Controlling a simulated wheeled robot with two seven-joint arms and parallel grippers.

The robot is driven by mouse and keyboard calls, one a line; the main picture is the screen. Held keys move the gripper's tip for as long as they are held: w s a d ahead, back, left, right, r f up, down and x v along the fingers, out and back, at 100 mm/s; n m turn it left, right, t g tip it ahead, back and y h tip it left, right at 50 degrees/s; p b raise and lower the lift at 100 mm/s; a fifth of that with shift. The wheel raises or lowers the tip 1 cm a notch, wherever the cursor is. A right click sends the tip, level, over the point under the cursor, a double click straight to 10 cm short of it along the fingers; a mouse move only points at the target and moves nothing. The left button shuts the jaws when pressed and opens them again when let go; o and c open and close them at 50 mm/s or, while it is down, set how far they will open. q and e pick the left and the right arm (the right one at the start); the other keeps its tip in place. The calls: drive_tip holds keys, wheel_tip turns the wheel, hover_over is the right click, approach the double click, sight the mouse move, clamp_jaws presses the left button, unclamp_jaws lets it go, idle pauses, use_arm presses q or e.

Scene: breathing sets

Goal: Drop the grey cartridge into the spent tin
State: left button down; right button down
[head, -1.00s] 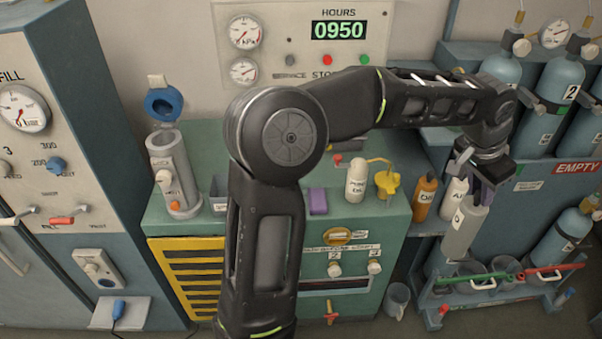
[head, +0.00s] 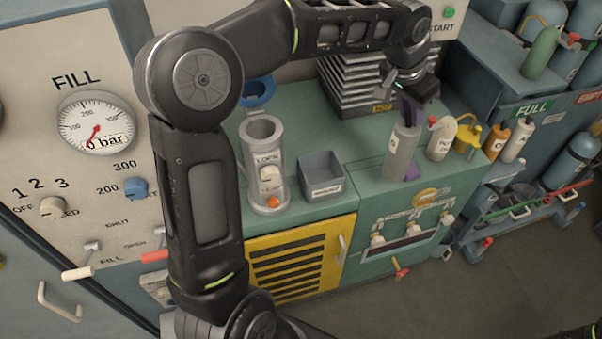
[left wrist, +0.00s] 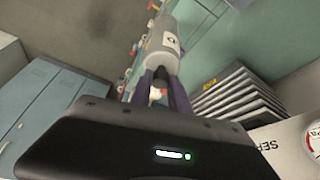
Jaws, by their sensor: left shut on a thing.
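My left gripper (head: 411,108) is shut on the grey cartridge (head: 400,152), a grey cylinder with a small label. It hangs nearly upright from the purple fingers, over the right part of the green counter. In the left wrist view the cartridge (left wrist: 165,36) sits between the fingertips (left wrist: 163,76). The spent tin appears to be the open grey square box (head: 322,180) on the counter, left of the cartridge; its front label is too small to read. The cartridge is apart from the tin. My right gripper is not in view.
A grey cylindrical holder (head: 265,170) with an open blue cap (head: 257,92) stands left of the tin. Right of the cartridge stand a white bottle (head: 440,140) and a yellow can (head: 467,138). A grey ribbed stack (head: 350,85) stands behind.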

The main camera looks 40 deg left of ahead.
use_arm(q)
drive_tip(key=shift+d, duration=0.15)
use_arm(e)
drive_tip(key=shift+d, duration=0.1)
